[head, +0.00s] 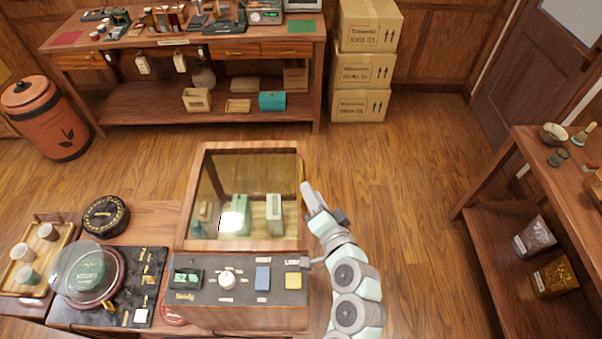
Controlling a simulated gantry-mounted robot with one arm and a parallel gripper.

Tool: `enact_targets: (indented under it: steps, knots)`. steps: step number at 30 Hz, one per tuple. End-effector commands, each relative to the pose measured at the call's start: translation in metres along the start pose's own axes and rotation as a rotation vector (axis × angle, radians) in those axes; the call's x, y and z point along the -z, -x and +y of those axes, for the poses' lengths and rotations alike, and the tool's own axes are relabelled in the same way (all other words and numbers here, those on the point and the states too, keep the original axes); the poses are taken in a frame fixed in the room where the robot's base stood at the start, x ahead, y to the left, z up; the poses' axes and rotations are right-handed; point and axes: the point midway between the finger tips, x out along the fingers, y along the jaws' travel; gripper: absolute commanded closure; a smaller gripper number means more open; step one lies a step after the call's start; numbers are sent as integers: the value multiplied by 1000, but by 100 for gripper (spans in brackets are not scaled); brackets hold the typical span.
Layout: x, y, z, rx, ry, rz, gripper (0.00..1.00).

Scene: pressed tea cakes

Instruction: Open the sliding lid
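A wooden-framed glass lid (213,172) covers a box in the middle of the head view. It looks shut, with glass across the whole top. Through it I see a pale green object (241,208), a cream block (274,207) and a bright glare. My gripper (310,194) is just right of the lid's right frame edge. A thin tan bar shows between them; I cannot tell whether it is a lid handle or a finger. The fingertips are too small to show their opening or clear contact.
A control panel (240,279) with a knob and buttons sits in front of the box. Open floor lies behind and right, before the right-hand shelf (505,257).

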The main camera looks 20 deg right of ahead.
Motion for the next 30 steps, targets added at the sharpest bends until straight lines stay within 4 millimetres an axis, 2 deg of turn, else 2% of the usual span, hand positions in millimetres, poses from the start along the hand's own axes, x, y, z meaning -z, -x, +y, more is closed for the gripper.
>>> enact_targets:
  steps: [6, 13, 19, 28, 30]
  knots:
    - [0, -39, -1, -1, -1, -5, 66]
    - [-1, -69, 0, -3, 0, -4, 66]
    - [0, -80, 0, -1, 1, 0, 66]
    - [0, -82, 1, -2, 0, 1, 66]
    - [0, -82, 1, -2, 0, 0, 71]
